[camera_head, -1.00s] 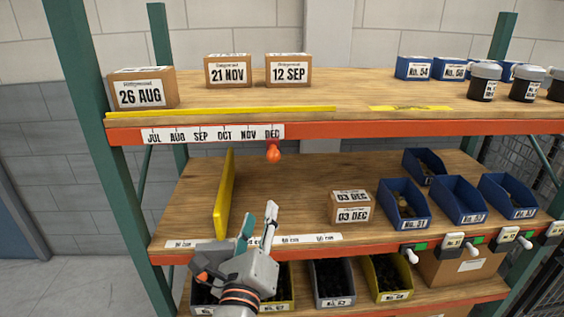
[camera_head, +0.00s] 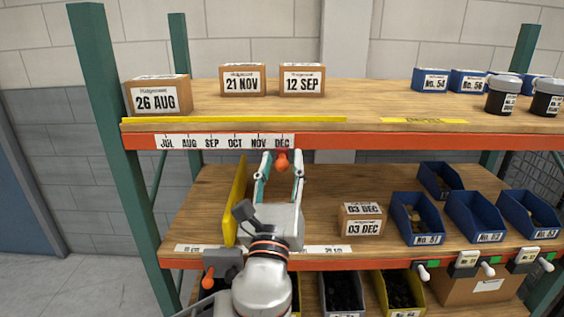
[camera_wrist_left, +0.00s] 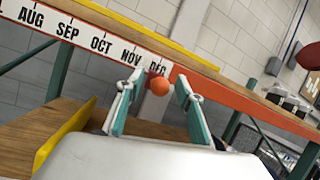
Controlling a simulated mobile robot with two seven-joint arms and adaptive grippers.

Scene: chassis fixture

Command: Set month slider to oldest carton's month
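The month strip (camera_head: 225,141) on the upper shelf's front edge reads JUL to DEC. The orange-red slider knob (camera_head: 282,161) hangs under DEC. My left gripper (camera_head: 281,160) is open with its fingertips on either side of the knob; in the left wrist view the knob (camera_wrist_left: 159,86) sits between the fingers, and contact cannot be told. Cartons on the upper shelf read 26 AUG (camera_head: 159,96), 21 NOV (camera_head: 243,80) and 12 SEP (camera_head: 302,80). A carton marked 03 DEC (camera_head: 362,219) stands on the shelf below. My right gripper is not in view.
A yellow upright divider (camera_head: 235,200) stands on the middle shelf left of my left gripper. Blue bins (camera_head: 416,217) stand right of the 03 DEC carton. A yellow strip (camera_head: 235,120) runs along the upper shelf above the months.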

